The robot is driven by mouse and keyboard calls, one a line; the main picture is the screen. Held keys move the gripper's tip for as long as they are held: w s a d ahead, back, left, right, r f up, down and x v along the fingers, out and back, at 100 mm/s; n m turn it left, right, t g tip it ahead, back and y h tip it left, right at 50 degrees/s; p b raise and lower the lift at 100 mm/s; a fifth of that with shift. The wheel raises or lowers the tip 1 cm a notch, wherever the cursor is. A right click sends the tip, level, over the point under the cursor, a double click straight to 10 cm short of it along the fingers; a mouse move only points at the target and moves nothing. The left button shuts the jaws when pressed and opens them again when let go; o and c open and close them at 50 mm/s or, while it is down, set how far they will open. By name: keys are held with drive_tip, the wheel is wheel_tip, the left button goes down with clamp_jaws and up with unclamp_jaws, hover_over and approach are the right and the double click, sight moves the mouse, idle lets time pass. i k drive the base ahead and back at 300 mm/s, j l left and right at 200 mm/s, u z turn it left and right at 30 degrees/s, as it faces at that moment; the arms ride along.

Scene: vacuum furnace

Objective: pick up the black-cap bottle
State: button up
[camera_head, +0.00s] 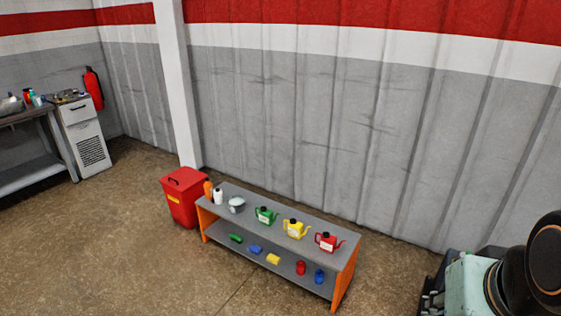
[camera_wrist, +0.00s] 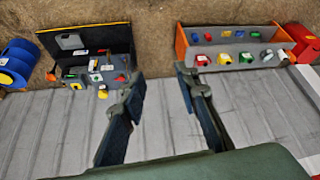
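A small white bottle (camera_head: 218,197) stands at the left end of the grey bench top, beside an orange bottle (camera_head: 208,190). It is too small to tell its cap colour, so I cannot tell which is the black-cap bottle.
The bench (camera_head: 240,207) has orange ends and a lower shelf with several small coloured items. A red bin (camera_head: 183,196) stands at its left end, the wall behind. The floor before the bench is clear.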

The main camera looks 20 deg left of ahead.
sight(217, 192)
drive_tip(key=u, duration=1.3)
